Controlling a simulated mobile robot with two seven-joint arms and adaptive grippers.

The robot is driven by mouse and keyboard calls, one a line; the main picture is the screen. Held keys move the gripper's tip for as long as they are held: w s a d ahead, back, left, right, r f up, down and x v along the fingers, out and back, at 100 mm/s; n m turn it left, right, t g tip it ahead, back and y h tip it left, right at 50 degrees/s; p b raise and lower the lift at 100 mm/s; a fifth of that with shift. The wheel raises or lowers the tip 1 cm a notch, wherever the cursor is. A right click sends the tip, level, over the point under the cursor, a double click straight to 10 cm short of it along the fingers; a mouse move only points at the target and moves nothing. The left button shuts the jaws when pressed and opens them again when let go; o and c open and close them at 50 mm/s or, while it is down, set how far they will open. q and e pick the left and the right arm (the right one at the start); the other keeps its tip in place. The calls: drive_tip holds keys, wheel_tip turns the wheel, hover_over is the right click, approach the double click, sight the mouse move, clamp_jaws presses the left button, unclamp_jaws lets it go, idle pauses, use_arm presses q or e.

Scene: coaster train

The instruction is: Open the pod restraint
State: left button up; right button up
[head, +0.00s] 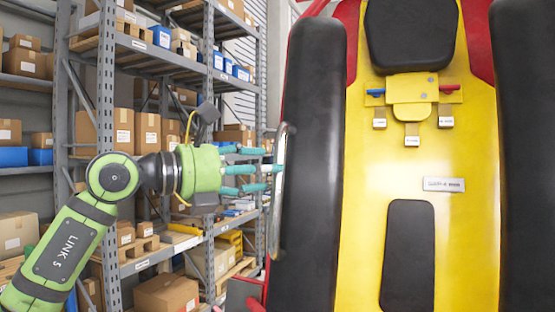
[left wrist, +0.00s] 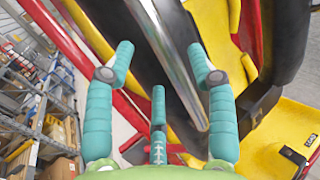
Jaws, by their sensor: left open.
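The pod seat is yellow (head: 465,240) with red edges and a black headrest (head: 410,35). Long black padded bars flank it, a left one (head: 312,150) and a right one (head: 528,150). A curved metal handle (head: 279,190) runs along the outer side of the left pad. My left gripper (head: 265,168) is open, its teal fingers pointing right at the handle. In the left wrist view, the metal handle (left wrist: 178,60) passes between the spread fingertips of my left gripper (left wrist: 163,65), nearer the right-hand finger. I cannot tell whether they touch. My right gripper is out of view.
Shelving (head: 107,150) with cardboard boxes (head: 148,130) and blue bins stands behind my left arm. A yellow buckle block (head: 410,95) with small tags sits below the headrest. A label plate (head: 443,184) is on the yellow surface.

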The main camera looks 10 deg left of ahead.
use_arm(q)
drive_tip(key=p+x, duration=0.1)
drive_tip(key=x, duration=0.2)
drive_tip(key=shift+w+d, duration=0.1)
drive_tip(key=shift+d, duration=0.2)
drive_tip(key=shift+w+d, duration=0.15)
drive_tip(key=shift+d, duration=0.05)
drive_tip(key=shift+a, duration=0.15)
drive_tip(key=shift+c, duration=0.4)
clamp_jaws()
drive_tip(key=s+a+r+n+g+y+p, duration=0.1)
drive_tip(key=s+r+g+p, duration=0.1)
drive_tip(key=r, duration=0.7)
drive_tip(key=s+a+r+n+g+y+p, duration=0.1)
drive_tip(key=s+r+p, duration=0.3)
drive_tip(key=r, duration=0.6)
drive_tip(key=shift+s+a+n+g+y+p, duration=0.25)
drive_tip(key=shift+s+g+y+p, duration=0.2)
drive_tip(key=shift+s, duration=0.35)
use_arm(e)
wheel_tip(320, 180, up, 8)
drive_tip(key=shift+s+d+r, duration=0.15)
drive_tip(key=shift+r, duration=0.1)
use_arm(q)
drive_tip(key=shift+f, duration=0.1)
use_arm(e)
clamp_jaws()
